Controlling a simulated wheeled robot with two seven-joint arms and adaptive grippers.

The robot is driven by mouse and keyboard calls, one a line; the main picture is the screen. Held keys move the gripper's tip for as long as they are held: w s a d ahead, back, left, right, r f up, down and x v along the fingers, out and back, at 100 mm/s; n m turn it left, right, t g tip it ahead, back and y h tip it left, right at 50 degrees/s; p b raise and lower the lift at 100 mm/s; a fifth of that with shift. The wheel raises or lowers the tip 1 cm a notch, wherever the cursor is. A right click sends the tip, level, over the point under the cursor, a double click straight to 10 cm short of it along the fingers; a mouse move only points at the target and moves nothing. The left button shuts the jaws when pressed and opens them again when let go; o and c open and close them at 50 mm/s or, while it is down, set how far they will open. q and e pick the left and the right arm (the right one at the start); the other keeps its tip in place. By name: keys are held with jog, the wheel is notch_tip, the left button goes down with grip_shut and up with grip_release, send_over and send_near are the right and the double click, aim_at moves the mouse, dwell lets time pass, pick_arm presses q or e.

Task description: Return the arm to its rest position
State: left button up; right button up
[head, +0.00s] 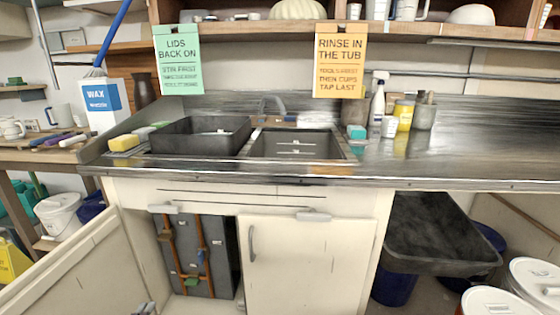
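A small grey piece at the bottom edge, left of the middle, looks like the tip of my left gripper (145,308). Most of it is cut off by the frame, so its opening and anything in it cannot be made out. It shows in front of the open left side of the sink cabinet, apart from the pipes. My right gripper is not in view.
The cabinet's left door (70,270) stands open, showing copper pipes (205,262). The right door (300,265) is shut. Above are a dark counter (450,160) and sink (295,145). A black tub (430,235) and white buckets (490,302) stand at right.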

pick_arm(q)
jog(key=s+d+r+n+g, duration=0.1)
jog(key=s+d+n+g, duration=0.5)
jog(key=s+d, duration=0.3)
jog(key=s+d+r+n+g, duration=0.2)
jog(key=s+d+n+g, duration=0.5)
jog(key=s+d, duration=0.2)
jog(key=s+p, duration=0.1)
jog(key=s, duration=0.1)
jog(key=shift+s+d+r+n+g+h, duration=0.3)
jog(key=shift+s+d+n+h, duration=0.05)
jog(key=shift+n+h, duration=0.05)
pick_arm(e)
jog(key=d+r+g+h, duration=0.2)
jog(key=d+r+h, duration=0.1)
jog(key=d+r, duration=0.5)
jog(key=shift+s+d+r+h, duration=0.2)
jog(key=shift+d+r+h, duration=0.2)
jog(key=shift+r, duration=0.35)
pick_arm(q)
jog(key=shift+w+f, duration=0.1)
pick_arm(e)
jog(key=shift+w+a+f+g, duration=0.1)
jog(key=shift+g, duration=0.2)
